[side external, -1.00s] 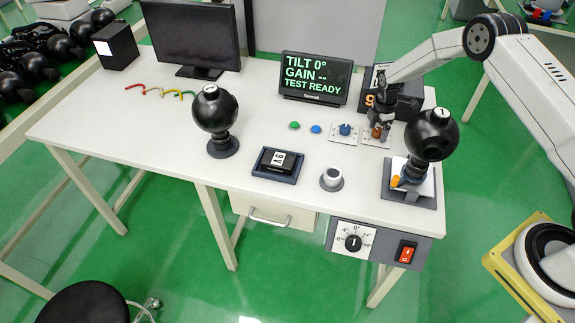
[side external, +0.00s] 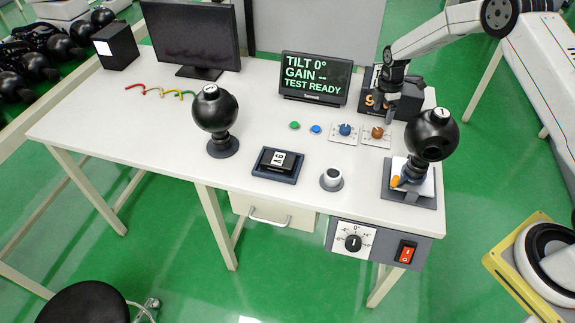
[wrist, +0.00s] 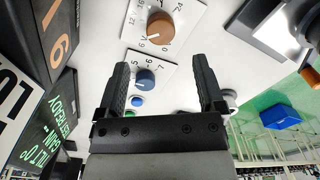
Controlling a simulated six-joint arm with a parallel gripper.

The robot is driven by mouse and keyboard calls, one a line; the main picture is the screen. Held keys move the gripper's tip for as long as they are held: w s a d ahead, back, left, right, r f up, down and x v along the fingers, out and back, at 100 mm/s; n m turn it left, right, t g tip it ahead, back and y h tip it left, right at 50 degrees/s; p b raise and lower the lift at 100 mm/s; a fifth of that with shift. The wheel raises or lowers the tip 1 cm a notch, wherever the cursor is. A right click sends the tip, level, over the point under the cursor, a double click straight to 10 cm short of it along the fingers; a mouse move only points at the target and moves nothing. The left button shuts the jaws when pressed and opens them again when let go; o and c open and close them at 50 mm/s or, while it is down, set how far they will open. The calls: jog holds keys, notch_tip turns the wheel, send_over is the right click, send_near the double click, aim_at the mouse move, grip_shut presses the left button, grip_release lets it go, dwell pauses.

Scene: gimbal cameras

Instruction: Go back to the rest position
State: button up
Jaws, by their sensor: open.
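My gripper (side external: 388,104) is open and empty above the back right of the white table. It hangs over the orange-brown knob (side external: 377,132) and is apart from it. In the wrist view my gripper (wrist: 163,90) shows two dark fingers spread wide. The orange-brown knob (wrist: 160,27) lies beyond the fingertips on its dial plate. The blue knob (wrist: 146,80) shows between the fingers on its own plate.
The screen (side external: 317,78) reads "TILT 0°, GAIN --, TEST READY". A black camera ball (side external: 432,134) stands on a base at the table's right, another (side external: 215,110) near the middle. A dark box (side external: 405,101) stands right behind my gripper. Above the table is free room.

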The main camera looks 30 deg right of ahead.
jog(key=shift+r, duration=0.4)
jog(key=shift+s+a+r, duration=0.1)
jog(key=shift+a+r, duration=0.15)
jog(key=shift+r, duration=0.1)
jog(key=s+a+r+m+t, duration=0.1)
jog(key=s+a+r+m, duration=0.3)
jog(key=s, duration=0.4)
jog(key=s+a+r+m+t, duration=0.1)
jog(key=s+a+r+m, duration=0.4)
jog(key=s, duration=0.3)
jog(key=s+a+r+m+t, duration=0.1)
jog(key=s+a+r+m, duration=0.3)
jog(key=s, duration=0.5)
jog(key=shift+a+r+m, duration=0.15)
jog(key=shift+a+m, duration=0.05)
jog(key=shift+m, duration=1)
